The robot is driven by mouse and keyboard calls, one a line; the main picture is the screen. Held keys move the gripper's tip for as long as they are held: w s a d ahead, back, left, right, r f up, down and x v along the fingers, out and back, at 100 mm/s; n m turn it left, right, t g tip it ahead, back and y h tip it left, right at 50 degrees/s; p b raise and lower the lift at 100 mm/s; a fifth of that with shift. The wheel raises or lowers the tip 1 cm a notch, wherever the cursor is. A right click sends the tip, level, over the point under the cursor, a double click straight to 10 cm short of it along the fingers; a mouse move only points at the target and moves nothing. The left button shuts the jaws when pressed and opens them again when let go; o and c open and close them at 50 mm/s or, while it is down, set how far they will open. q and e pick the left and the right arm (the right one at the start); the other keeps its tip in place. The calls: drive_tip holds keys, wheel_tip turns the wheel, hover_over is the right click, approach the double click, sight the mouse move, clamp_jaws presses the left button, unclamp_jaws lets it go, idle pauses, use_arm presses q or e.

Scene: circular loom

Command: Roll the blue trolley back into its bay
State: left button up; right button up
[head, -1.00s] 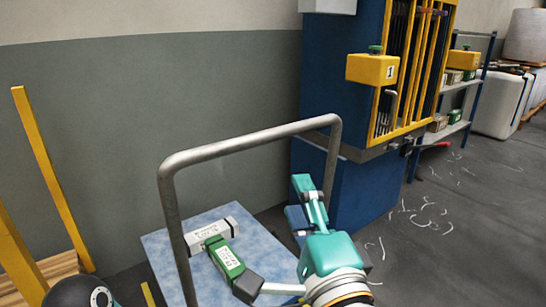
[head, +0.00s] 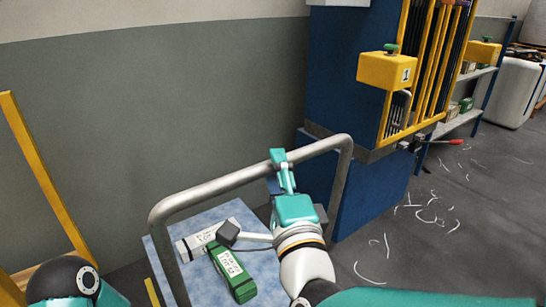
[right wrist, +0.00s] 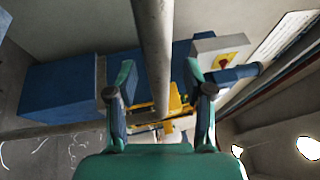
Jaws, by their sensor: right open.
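The blue trolley (head: 215,214) stands by the wall at lower centre in the head view, with a bent grey tube handle (head: 200,191). A green box (head: 233,273) and a white box (head: 192,246) lie on its deck. My right gripper (head: 282,172) is at the handle's top bar, near its right bend. In the right wrist view the bar (right wrist: 153,50) passes between the two spread fingers (right wrist: 158,78); the gripper is open, and I cannot tell whether a finger touches. Only part of my left arm shows at lower left; its gripper is out of view. The trolley's wheels are hidden.
A blue loom cabinet (head: 345,80) with a yellow frame and a yellow box (head: 385,70) stands right of the trolley. A yellow post (head: 42,175) stands at left. A yellow strip (head: 152,292) shows beside the deck. The floor (head: 430,240) at right is open, with thread scraps.

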drive_tip(key=shift+w, duration=0.2)
drive_tip(key=shift+c, duration=0.2)
drive_tip(key=shift+r, duration=0.1)
clamp_jaws()
